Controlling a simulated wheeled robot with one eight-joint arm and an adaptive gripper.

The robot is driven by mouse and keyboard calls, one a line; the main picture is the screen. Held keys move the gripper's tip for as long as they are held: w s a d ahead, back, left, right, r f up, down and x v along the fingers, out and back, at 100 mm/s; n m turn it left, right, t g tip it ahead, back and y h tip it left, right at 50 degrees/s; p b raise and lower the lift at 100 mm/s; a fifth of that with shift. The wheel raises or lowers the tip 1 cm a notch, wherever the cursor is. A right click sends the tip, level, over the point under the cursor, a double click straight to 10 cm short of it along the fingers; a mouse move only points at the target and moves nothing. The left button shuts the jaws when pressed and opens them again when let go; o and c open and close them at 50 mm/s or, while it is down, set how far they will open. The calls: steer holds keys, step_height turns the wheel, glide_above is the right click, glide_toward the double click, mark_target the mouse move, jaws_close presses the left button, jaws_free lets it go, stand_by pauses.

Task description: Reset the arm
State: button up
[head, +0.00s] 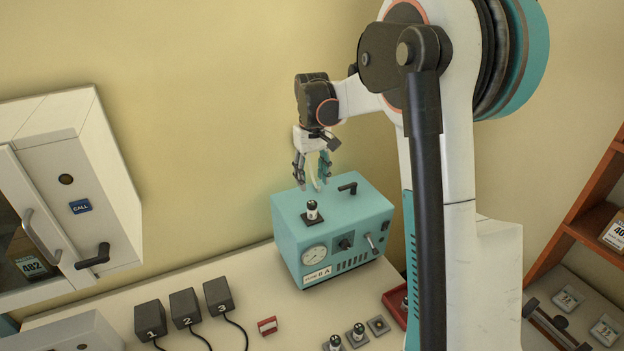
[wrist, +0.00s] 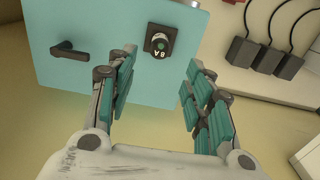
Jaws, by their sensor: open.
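My gripper (head: 312,172) hangs above the teal incubator box (head: 290,235) with its fingers pointing down. In the wrist view my gripper (wrist: 158,92) is open, with teal pads on both fingers and nothing between them. A small dark and white vial-like piece (head: 312,209) stands upright in a black square holder on the box top, below the gripper and apart from it. It also shows in the wrist view (wrist: 160,43), beyond the fingertips and marked "8A". A black lever handle (head: 348,188) is on the box top, right of the piece.
Three numbered black blocks (head: 186,306) with cables stand on the bench left of the box. A small red item (head: 267,326) lies in front. A white cabinet (head: 112,190) with a black handle hangs at the left. A red tray (head: 396,303) and small sockets (head: 357,333) are at the front right.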

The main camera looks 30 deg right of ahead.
stand_by(0.3)
steer(key=s+a+f+t+b, duration=0.1)
steer(key=s+a+t+b, duration=0.1)
steer(key=s+a+b, duration=0.35)
steer(key=s+a+f+t+b, duration=0.2)
steer(key=s+a+b, duration=0.1)
steer(key=s+b, duration=0.55)
steer(key=s+a+f+t+b, duration=0.1)
steer(key=s+a+f+b, duration=0.1)
steer(key=s+f+b, duration=0.2)
steer(key=s+a+f+t+b, duration=0.2)
steer(key=s+f+b, duration=0.2)
steer(key=s+f, duration=0.5)
steer(key=shift+s+a+f+b, duration=0.3)
steer(key=shift+s+a+b, duration=0.1)
steer(key=shift+s, duration=0.65)
steer(key=shift+c, duration=0.4)
